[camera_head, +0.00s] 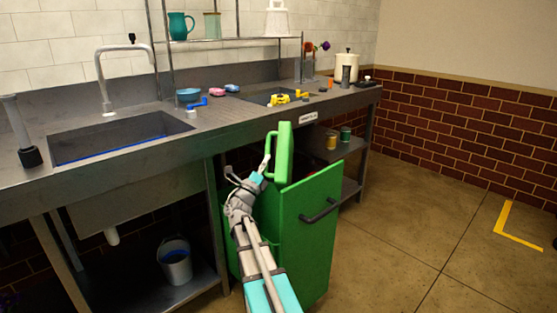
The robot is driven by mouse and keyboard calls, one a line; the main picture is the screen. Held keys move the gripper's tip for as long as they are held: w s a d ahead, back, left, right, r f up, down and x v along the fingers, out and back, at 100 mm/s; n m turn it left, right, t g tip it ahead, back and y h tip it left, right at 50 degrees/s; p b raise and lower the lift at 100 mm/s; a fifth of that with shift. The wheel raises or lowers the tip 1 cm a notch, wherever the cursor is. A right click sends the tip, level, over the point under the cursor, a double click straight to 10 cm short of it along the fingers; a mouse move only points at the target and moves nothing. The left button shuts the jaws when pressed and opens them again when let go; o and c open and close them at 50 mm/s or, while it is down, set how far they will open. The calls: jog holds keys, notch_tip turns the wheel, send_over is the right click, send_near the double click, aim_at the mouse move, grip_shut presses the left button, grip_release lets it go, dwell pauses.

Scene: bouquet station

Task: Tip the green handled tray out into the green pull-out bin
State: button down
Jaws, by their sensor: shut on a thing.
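The green handled tray (285,148) is in the head view above the green pull-out bin (312,243). My gripper (265,168) is shut on the tray's handle at its left side. The tray is steeply tilted, standing nearly on edge over the bin's opening. The bin is pulled out from under the counter, with a dark bar handle (320,212) on its front. The inside of the bin is mostly hidden by its walls and my arm. I cannot tell whether anything lies in the tray.
The metal counter (235,127) has a sink (120,138) at left and yellow pieces (282,99) near the middle. A grey bucket (175,262) stands on the lower shelf. The floor (430,240) right of the bin is clear.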

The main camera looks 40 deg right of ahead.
notch_tip(320, 180, up, 59)
jog(key=p, duration=5.8)
jog(key=shift+f, duration=0.2)
jog(key=shift+s+d, duration=0.1)
